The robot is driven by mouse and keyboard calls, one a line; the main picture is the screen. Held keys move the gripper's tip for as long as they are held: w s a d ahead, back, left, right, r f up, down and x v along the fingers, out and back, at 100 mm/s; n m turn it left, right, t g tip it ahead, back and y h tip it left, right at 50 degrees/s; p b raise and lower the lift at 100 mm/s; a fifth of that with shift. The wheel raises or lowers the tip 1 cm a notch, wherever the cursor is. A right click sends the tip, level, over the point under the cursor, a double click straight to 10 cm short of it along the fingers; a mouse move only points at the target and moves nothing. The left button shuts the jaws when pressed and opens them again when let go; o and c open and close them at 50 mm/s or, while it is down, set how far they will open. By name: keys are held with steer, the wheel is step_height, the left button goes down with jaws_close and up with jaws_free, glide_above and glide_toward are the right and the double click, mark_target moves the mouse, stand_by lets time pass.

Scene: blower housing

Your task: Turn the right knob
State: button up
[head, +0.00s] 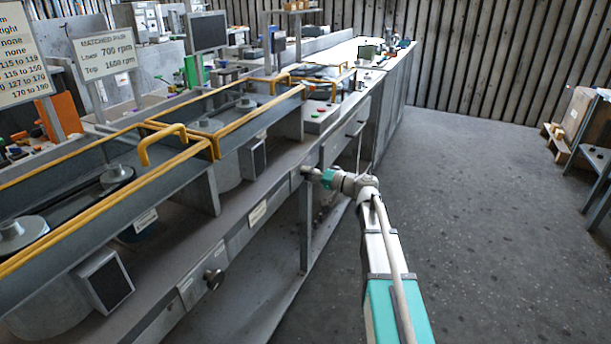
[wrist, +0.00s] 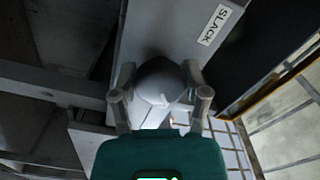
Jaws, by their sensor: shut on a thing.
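The right knob (wrist: 158,84) is a rounded grey knob on the front panel of the bench, seen close up in the wrist view. My gripper (wrist: 159,92) has one finger on each side of it and is shut on it. A plate reading "SLACK" (wrist: 214,25) is on the panel beside the knob. In the head view my gripper (head: 308,173) reaches the bench front from the right and mostly hides this knob. Another knob, the left one (head: 214,279), is uncovered in the head view, lower left on the same front.
Yellow-edged guards (head: 160,150) over belts and pulleys stand on the bench above the panel. A grey bench leg (head: 306,228) stands below my gripper. A small panel with red and green buttons (head: 318,112) is further back. The floor (head: 470,220) to the right is clear.

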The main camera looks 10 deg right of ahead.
steer(key=shift+d, duration=0.2)
stand_by(0.3)
steer(key=o, duration=1.1)
steer(key=shift+o, duration=0.3)
steer(key=shift+a, duration=0.1)
steer(key=v, duration=1.2)
